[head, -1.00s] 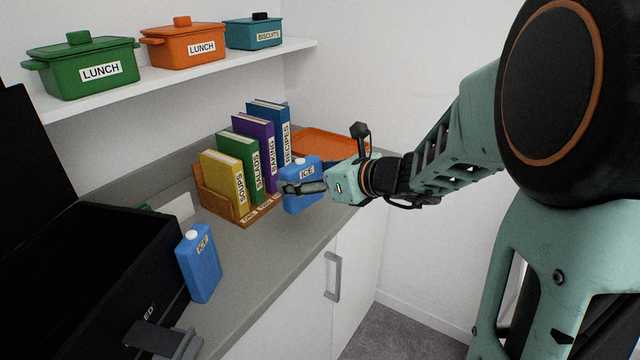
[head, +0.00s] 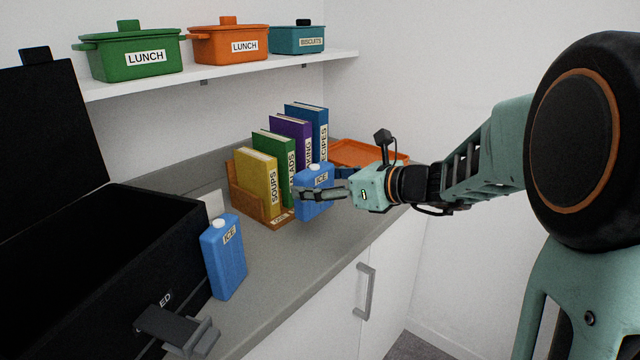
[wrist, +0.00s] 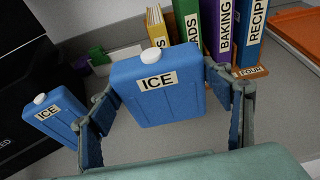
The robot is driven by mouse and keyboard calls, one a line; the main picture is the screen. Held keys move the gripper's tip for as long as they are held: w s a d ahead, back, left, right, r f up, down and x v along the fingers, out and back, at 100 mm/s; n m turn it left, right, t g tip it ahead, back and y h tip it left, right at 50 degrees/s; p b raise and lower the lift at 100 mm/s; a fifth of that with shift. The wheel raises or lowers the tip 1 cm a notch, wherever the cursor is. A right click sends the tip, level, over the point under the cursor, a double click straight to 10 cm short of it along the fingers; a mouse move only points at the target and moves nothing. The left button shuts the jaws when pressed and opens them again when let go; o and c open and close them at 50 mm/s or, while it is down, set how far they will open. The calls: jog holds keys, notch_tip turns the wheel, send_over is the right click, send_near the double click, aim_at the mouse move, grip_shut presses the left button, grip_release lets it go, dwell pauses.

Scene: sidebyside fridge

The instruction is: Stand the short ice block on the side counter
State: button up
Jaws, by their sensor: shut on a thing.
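The blue short ice block (head: 317,207), with a white cap and an ICE label, is upright between the fingers of my gripper (head: 324,191). My gripper is shut on it from both sides; it also shows in the wrist view (wrist: 155,105). The block is in front of the books, over the grey side counter (head: 262,285). I cannot tell whether its base touches the counter. A taller blue ice block (head: 225,265) stands apart to the left, beside the black box; it also shows in the wrist view (wrist: 50,118).
Several books in a wooden rack (head: 242,205) stand close behind the held block. An orange tray (head: 355,154) lies at the back right. An open black box (head: 165,245) is at the left. A shelf (head: 215,70) with labelled pots hangs above. Counter between the two blocks is clear.

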aim_at(320, 214)
jog(key=shift+f, duration=0.1)
notch_tip(320, 214, down, 8)
jog(key=b, duration=0.7)
jog(key=shift+f, duration=0.15)
jog(key=shift+f+b, duration=0.25)
jog(key=shift+b, duration=0.05)
jog(key=o, duration=1.4)
jog(key=shift+o, duration=0.2)
jog(key=v, duration=1.2)
